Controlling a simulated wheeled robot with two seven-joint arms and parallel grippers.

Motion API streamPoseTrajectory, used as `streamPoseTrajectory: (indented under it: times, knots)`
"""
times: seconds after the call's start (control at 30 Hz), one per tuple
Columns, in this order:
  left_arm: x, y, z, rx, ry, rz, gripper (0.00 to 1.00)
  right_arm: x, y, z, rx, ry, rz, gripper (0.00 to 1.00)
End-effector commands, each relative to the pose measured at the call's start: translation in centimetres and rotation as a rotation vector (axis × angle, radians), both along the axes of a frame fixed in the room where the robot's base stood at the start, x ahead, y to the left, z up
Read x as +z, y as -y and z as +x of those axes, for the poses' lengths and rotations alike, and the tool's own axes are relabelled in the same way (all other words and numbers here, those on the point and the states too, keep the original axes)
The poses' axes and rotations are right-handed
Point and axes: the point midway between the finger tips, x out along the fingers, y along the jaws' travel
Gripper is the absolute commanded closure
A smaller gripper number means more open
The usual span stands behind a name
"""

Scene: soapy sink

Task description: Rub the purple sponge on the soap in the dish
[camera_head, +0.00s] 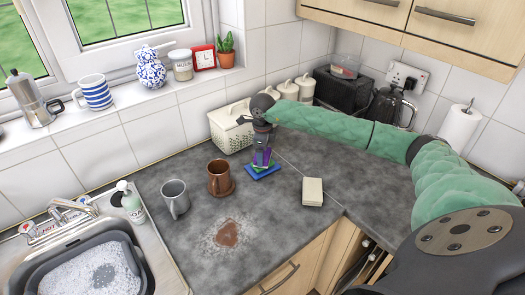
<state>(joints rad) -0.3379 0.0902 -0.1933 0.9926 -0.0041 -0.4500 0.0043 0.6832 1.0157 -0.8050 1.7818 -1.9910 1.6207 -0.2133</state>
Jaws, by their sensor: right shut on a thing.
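My right gripper (263,147) points down above the blue dish (264,174) on the grey worktop. It is shut on the purple sponge (262,159), which is just over or touching what lies in the dish; I cannot tell which. A bit of green shows at the dish by the sponge; the soap itself is mostly hidden or too small to make out. My left gripper is not in view.
A brown mug (219,179) and a grey mug (174,198) stand left of the dish. A cream block (313,191) lies to its right. A perforated cream bin (231,128) stands behind. A brown stain (228,234) marks the front worktop. The sink basin (95,268) holds suds.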

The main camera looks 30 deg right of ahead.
Motion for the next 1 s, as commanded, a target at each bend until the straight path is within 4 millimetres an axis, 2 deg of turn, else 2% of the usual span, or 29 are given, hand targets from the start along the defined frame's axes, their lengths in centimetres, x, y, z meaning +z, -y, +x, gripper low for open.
streamPoseTrajectory:
  times: [0.33, 0.47, 1.0]
  knots:
    - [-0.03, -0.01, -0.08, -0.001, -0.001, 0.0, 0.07, 0.04, 0.01, 0.01, 0.0, 0.0, 0.0, 0.42]
    - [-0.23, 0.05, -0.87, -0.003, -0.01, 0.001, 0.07, 0.02, 0.01, 0.01, 0.0, 0.0, 0.0, 0.42]
    - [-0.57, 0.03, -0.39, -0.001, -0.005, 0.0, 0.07, -0.46, 0.02, 0.02, 0.0, 0.0, 0.0, 0.42]
